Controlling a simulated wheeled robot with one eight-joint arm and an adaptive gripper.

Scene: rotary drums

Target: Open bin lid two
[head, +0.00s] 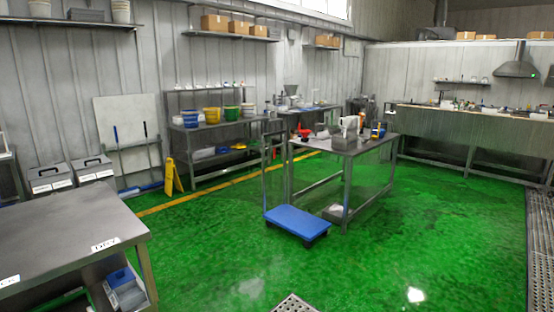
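Two grey bins with dark lids and handles stand side by side against the left wall, behind the near table. The left bin (50,180) and the right bin (93,170) both have their lids shut. Each has a pale label on its front, too small to read, so I cannot tell which is number two. Their lower parts are hidden behind the near table. My gripper is not in view.
A metal table (65,235) fills the near left. A yellow floor sign (172,177) and a blue-handled squeegee stand right of the bins. A blue platform cart (297,222) stands mid-floor beside a work table (345,147).

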